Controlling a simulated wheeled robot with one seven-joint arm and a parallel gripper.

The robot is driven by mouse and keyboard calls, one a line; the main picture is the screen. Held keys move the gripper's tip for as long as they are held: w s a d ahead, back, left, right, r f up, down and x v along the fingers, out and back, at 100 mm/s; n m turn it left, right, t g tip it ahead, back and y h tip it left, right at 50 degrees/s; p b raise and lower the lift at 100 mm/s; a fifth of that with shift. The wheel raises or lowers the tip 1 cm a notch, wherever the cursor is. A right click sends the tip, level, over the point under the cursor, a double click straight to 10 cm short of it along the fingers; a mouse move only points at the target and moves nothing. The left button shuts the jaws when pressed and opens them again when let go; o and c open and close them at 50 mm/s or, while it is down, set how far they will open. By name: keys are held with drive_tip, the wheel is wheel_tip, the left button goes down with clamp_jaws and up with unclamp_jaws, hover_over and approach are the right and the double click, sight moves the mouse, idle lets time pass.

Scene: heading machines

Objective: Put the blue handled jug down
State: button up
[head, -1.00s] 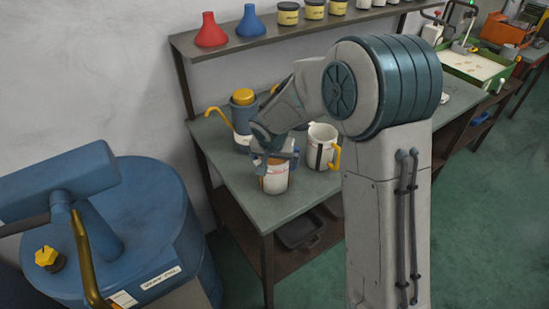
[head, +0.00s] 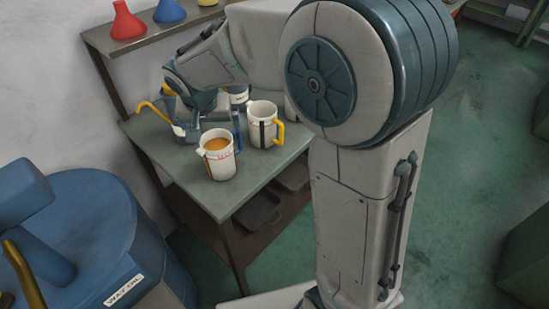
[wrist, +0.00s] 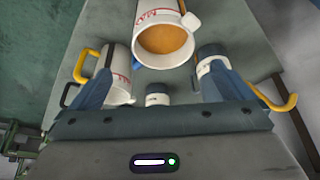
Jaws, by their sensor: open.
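A white jug (head: 218,162) with red print and a dark stripe stands upright near the front of the bench, with amber liquid inside. In the wrist view the same jug (wrist: 165,38) is ahead of the fingertips, its spout pointing right. In the wrist view my gripper (wrist: 160,76) is open with nothing clasped; the fingers are apart from the jug. A second white jug (head: 263,126), with a yellow handle, stands at right and also shows in the wrist view (wrist: 119,72).
A blue oiler (head: 180,122) with a yellow hooked spout stands left of my gripper; a labelled container (head: 238,96) stands behind. The bench top (head: 190,172) is clear at front left. A blue drum (head: 95,235) is at lower left. A shelf (head: 140,40) holds flasks.

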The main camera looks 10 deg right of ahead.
drive_tip(key=s+d+r+n, duration=0.1)
drive_tip(key=s+d, duration=0.7)
drive_tip(key=s, duration=0.3)
drive_tip(key=s+d+n+g, duration=0.1)
drive_tip(key=s+d, duration=0.6)
drive_tip(key=s, duration=0.4)
drive_tip(key=shift+s+d+r+y, duration=0.35)
drive_tip(key=shift+y, duration=0.05)
